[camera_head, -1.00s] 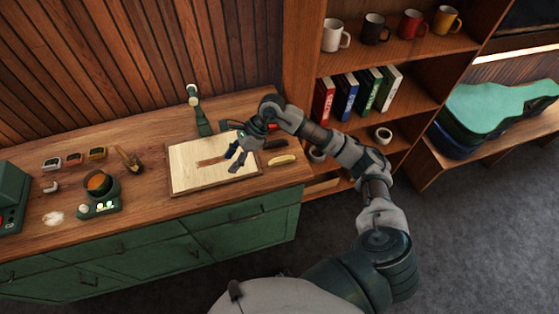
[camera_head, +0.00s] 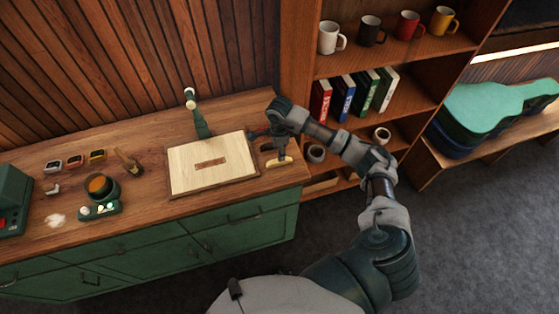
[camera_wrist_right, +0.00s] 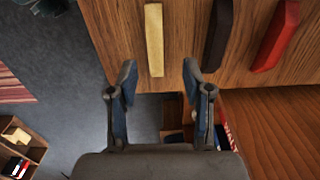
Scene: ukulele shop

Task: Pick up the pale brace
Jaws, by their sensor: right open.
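The pale brace (camera_head: 277,162) lies on the workbench near its right end, partly covered by my gripper in the head view. In the right wrist view the pale brace (camera_wrist_right: 154,40) is a light yellow bar, lying just ahead of the space between the fingers. My right gripper (camera_head: 279,155) is open over the brace, fingers pointing down. In the wrist view its two fingertips (camera_wrist_right: 158,74) stand apart with nothing between them. I cannot tell how high they are above the bench. My left gripper is not in view.
A dark bar (camera_wrist_right: 217,35) and a red bar (camera_wrist_right: 279,36) lie beside the pale brace. A board (camera_head: 185,180) with a brown strip (camera_head: 210,163) is to the left. The bench edge is close. A shelf unit with mugs (camera_head: 331,38) and books (camera_head: 342,98) stands right.

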